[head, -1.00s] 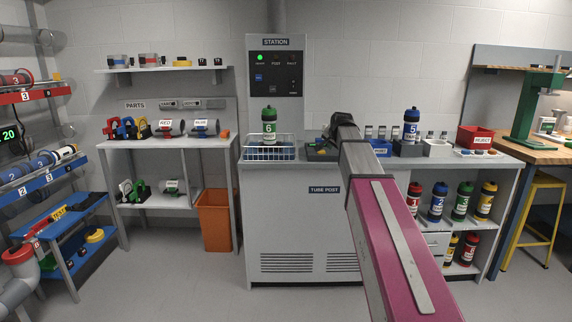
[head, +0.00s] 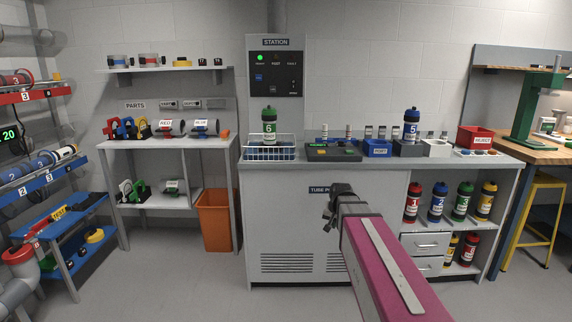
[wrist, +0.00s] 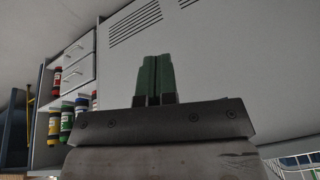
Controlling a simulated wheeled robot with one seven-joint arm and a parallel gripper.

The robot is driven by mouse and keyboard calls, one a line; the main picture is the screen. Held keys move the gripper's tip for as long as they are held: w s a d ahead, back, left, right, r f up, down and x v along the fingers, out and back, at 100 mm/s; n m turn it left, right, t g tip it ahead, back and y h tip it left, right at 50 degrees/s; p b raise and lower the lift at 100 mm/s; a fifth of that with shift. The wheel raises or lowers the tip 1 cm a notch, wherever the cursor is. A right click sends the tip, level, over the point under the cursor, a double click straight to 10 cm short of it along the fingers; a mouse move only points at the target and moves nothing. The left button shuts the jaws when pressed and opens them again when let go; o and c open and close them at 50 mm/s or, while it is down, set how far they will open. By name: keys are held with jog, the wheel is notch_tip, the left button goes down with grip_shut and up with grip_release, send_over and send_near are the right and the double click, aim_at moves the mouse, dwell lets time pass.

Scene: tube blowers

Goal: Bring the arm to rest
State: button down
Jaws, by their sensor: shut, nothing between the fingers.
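My arm (head: 387,262) reaches forward from the lower right of the head view, below the counter top and in front of the grey station cabinet. My gripper (head: 330,208) is at its far end, dark and small in the head view. In the wrist view its two green fingers (wrist: 153,78) lie side by side, shut with nothing between them. They touch nothing that I can see.
The station cabinet (head: 285,215) stands close behind my gripper. On its counter are a wire basket (head: 268,153), a green bottle marked 6 (head: 269,122) and a blue bottle marked 5 (head: 411,123). Bottles fill the shelf at right. An orange bin (head: 215,222) stands left; the floor before it is clear.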

jog(key=s+f+n+g, duration=0.1)
jog(key=s+f+g, duration=0.1)
jog(key=s+f, duration=0.4)
jog(key=s+f+n+g, duration=0.1)
jog(key=s+f, duration=0.5)
jog(key=s, duration=0.6)
jog(key=shift+s+f+n+g, duration=0.15)
jog(key=shift+f+n+g, duration=0.25)
jog(key=shift+n, duration=0.3)
